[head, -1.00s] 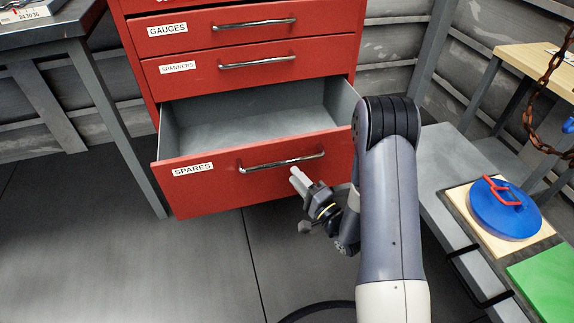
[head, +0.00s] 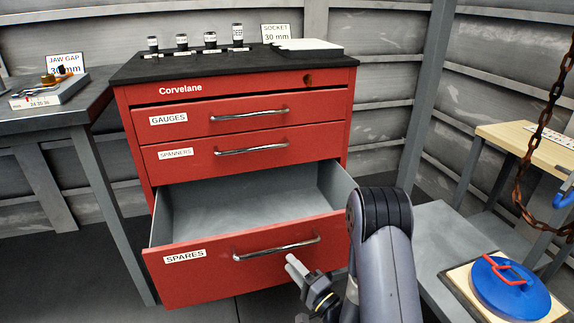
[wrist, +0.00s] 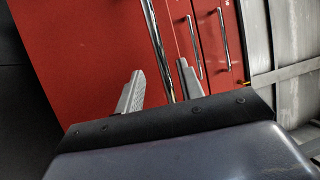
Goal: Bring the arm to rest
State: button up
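My gripper (head: 296,268) is in front of the open SPARES drawer (head: 200,282) of the red cabinet, just below its chrome handle (head: 277,247). In the wrist view my gripper (wrist: 160,88) has its two fingers apart, with the handle (wrist: 158,45) showing between them in the picture. I cannot tell whether the fingers touch the handle. No object is held. The drawer is pulled out and the part of its inside that shows is empty. My arm runs from the lower right of the head view.
The GAUGES drawer (head: 185,119) and SPANNERS drawer (head: 185,153) look shut. Several sockets stand on the cabinet top (head: 190,66). A blue disc with a red handle (head: 510,290) lies on the right bench. A rusty chain (head: 545,120) hangs at right. A workbench (head: 75,110) stands at left.

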aim_at(277, 248)
jog(key=b+x, duration=0.1)
jog(key=x, duration=0.6)
jog(key=shift+s, duration=0.1)
jog(key=shift+w+a, duration=0.2)
jog(key=shift+w, duration=0.25)
jog(key=shift+r, duration=0.1)
